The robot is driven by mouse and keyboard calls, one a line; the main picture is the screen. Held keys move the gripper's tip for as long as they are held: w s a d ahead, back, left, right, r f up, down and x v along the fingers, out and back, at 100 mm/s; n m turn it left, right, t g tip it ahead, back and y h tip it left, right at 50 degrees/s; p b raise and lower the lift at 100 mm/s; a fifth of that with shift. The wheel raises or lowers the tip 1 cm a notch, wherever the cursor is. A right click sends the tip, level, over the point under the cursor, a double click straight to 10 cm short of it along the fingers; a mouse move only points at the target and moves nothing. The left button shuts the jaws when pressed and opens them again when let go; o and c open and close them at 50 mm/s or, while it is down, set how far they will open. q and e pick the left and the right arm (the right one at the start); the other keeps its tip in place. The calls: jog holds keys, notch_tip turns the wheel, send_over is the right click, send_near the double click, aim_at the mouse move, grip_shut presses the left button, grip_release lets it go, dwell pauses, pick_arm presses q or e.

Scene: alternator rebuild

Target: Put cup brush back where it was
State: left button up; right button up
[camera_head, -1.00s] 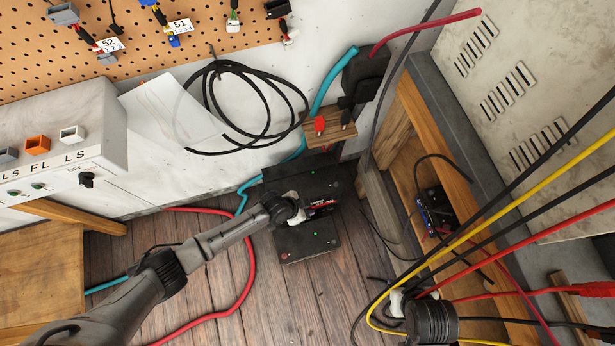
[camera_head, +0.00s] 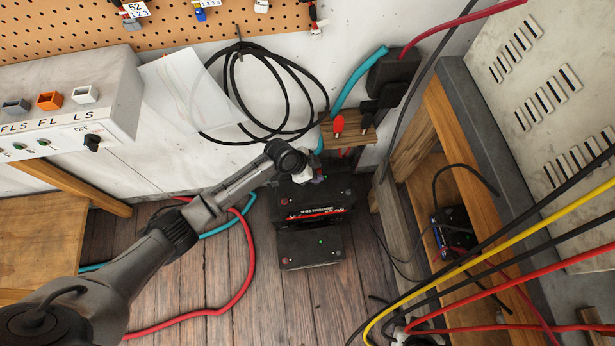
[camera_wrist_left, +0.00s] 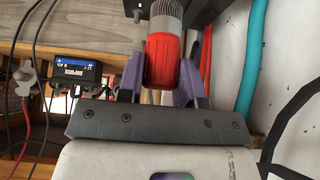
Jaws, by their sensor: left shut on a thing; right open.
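My left gripper (camera_head: 314,176) is above the back of the black battery (camera_head: 318,205), just below the small wooden shelf (camera_head: 350,132). In the left wrist view its purple fingers (camera_wrist_left: 163,80) are shut on a red-bodied tool with a grey ribbed collar, which I take to be the cup brush (camera_wrist_left: 160,58). The brush's far end is cut off by the frame's top edge, and the brush is hidden in the head view.
A red handle (camera_head: 339,125) and a black one (camera_head: 368,112) are at the shelf. A thick teal cable (camera_head: 352,82) rises beside it, and a coiled black cable (camera_head: 232,90) hangs on the wall. Yellow, red and black cables cross the lower right. Floor left of the battery holds a red hose (camera_head: 250,265).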

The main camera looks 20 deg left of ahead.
pick_arm(q)
jog(key=shift+w+a+f+b, duration=0.25)
jog(key=shift+a+f+b, duration=0.1)
jog(key=shift+a+f, duration=0.3)
jog(key=shift+w+a+f+b, duration=0.2)
jog(key=shift+a+f+b, duration=0.2)
jog(key=shift+a, duration=0.4)
notch_tip(320, 180, down, 4)
jog(key=b, duration=0.3)
jog(key=shift+r, duration=0.1)
jog(key=o, duration=0.8)
jog(key=shift+o, duration=0.2)
